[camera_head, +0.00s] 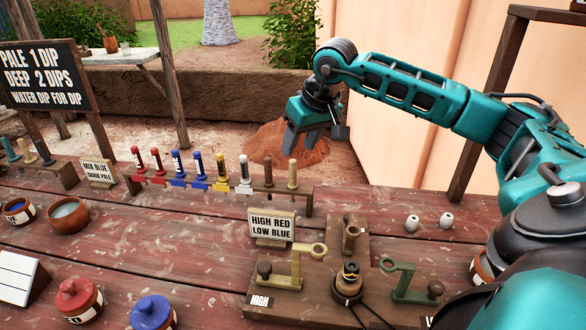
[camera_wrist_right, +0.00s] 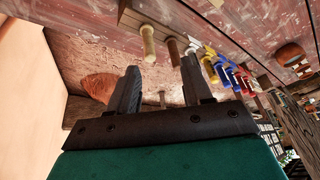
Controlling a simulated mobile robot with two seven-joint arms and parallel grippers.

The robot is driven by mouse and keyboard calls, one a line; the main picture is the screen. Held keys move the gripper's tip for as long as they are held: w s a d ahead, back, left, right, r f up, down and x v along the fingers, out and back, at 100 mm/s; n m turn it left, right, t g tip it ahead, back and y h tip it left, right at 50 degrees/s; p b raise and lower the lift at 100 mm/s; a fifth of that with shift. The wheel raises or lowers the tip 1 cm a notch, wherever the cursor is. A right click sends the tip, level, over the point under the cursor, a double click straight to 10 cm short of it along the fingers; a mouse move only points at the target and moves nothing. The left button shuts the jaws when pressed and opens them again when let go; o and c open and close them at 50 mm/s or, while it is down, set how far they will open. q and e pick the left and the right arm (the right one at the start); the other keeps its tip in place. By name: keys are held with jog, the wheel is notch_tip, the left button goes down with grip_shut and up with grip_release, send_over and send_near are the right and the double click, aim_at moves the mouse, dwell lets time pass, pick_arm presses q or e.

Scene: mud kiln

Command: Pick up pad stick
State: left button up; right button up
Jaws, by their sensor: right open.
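A row of upright sticks stands in a wooden rack (camera_head: 307,198) on the table. From left they are red, blue, yellow (camera_head: 221,172) and white (camera_head: 245,174), then a dark brown stick (camera_head: 268,172) and a tan stick (camera_head: 292,173) at the right end. Which one is the pad stick I cannot tell. My right gripper (camera_head: 303,142) is open and empty, pointing down above and beyond the rack's right end. In the right wrist view, the tan stick (camera_wrist_right: 148,43) and brown stick (camera_wrist_right: 173,51) show beyond the fingers, apart from them. My left gripper is not in view.
A "HIGH RED LOW BLUE" sign (camera_head: 272,225) stands before the rack. Red (camera_head: 78,298) and blue (camera_head: 152,312) lidded pots and a bowl (camera_head: 69,215) stand left.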

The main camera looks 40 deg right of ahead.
aim_at(291, 170)
jog(key=shift+h, duration=0.3)
jog(key=w+f, duration=0.1)
jog(key=f, duration=0.1)
jog(key=d+f, duration=0.1)
jog(key=w+d+f, duration=0.1)
jog(key=f, duration=0.1)
jog(key=shift+w+f, duration=0.3)
jog(key=shift+x, duration=2.95)
jog(key=shift+w+a+r, duration=0.1)
jog(key=shift+w, duration=0.1)
jog(key=shift+c, duration=0.3)
grip_shut()
